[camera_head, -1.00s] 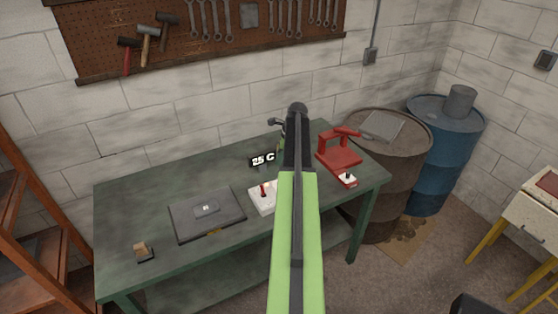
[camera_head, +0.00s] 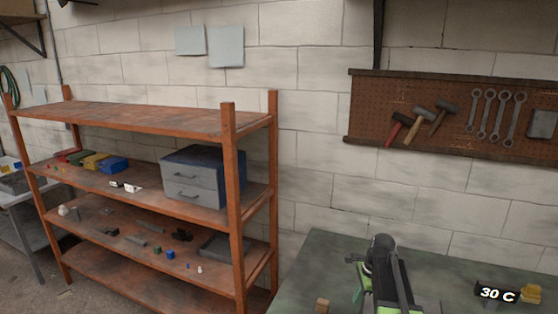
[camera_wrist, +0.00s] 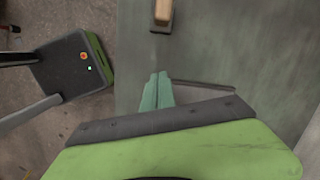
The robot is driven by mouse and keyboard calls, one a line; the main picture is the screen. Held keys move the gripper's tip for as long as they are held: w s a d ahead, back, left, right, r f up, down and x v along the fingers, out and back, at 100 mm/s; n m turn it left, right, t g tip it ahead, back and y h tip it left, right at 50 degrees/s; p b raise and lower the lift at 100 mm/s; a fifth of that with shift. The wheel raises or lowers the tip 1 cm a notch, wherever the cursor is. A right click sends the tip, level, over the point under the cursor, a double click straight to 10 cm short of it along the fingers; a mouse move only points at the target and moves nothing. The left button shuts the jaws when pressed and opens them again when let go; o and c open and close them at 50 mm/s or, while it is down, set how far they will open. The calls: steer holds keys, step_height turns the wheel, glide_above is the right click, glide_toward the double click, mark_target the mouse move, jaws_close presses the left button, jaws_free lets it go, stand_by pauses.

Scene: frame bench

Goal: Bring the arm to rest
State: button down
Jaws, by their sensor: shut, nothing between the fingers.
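My gripper (camera_wrist: 159,76) shows in the wrist view as two teal fingers pressed together, with nothing between them. It is over the green workbench (camera_wrist: 225,45), below a small wooden block on a dark base (camera_wrist: 162,13) in that picture. My arm stands in the lower right of the head view, in front of the workbench (camera_head: 325,260). The fingers cannot be made out there. The edge of a flat grey thing (camera_wrist: 215,86) lies beside the fingers in the wrist view, mostly hidden by my gripper's body.
An orange shelf rack (camera_head: 228,190) with a grey drawer box (camera_head: 190,180) stands left of the workbench. A "30 C" display (camera_head: 497,294) and a yellow thing (camera_head: 531,293) are at the lower right. A tool pegboard (camera_head: 450,115) hangs behind.

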steer(key=s+a+f+n+b, duration=0.1)
steer(key=s+a+f+n, duration=0.15)
steer(key=a, duration=0.35)
steer(key=s+a+f+n+b, duration=0.1)
steer(key=s+a+n, duration=0.15)
steer(key=a, duration=0.35)
steer(key=s+a+n+g+h, duration=0.1)
steer(key=s+a+n+h, duration=0.1)
steer(key=s+n, duration=0.6)
steer(key=n, duration=0.6)
steer(key=shift+a+f, duration=0.2)
steer(key=shift+a, duration=0.2)
